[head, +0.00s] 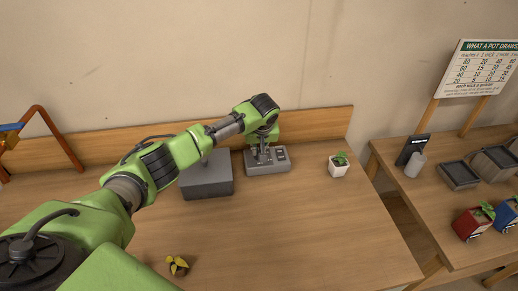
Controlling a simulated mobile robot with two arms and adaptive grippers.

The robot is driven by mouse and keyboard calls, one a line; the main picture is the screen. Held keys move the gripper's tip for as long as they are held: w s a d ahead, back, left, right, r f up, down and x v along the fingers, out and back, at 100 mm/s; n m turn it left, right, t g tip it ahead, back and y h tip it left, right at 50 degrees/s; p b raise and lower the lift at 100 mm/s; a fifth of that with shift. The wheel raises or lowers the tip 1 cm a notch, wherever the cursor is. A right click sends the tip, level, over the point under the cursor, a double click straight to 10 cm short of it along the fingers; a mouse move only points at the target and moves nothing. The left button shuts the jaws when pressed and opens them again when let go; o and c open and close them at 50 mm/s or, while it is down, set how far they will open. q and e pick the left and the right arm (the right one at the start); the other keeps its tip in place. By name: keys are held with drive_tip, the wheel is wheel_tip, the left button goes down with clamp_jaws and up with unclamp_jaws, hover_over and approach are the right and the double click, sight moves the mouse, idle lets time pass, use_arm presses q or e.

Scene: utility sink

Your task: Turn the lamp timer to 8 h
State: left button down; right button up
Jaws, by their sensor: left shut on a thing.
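A grey control box (267,168), which looks like the lamp timer, sits near the back edge of the wooden table. Small dark parts show on the right of its top face. My left gripper (261,153) reaches down from above onto the left part of that face. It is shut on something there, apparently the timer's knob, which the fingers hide. The dial marks are too small to read, so the setting cannot be told. My right gripper is not in view.
A larger grey box (207,181) stands just left of the timer, under my left arm. A small potted plant (339,166) stands to the right. A yellow-leaved plant (177,267) is near the front. A second table (450,225) holds trays and pots.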

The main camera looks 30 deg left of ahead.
use_arm(q)
drive_tip(key=m+h+p, duration=0.1)
drive_tip(key=m+p, duration=0.1)
drive_tip(key=m, duration=0.1)
drive_tip(key=shift+s+a+r+p, duration=0.1)
drive_tip(key=shift+a+p, duration=0.05)
drive_tip(key=shift+p, duration=0.15)
drive_tip(key=m+h, duration=0.1)
drive_tip(key=m, duration=0.2)
drive_tip(key=shift+t+p, duration=0.3)
drive_tip(key=shift+p, duration=0.1)
drive_tip(key=m+h, duration=0.1)
drive_tip(key=m, duration=0.1)
drive_tip(key=shift+a+m, duration=0.1)
drive_tip(key=shift+m, duration=0.2)
drive_tip(key=shift+m+h+b, duration=0.7)
drive_tip(key=shift+m+b, duration=0.05)
drive_tip(key=shift+m, duration=0.65)
drive_tip(key=c, duration=2.1)
unclamp_jaws()
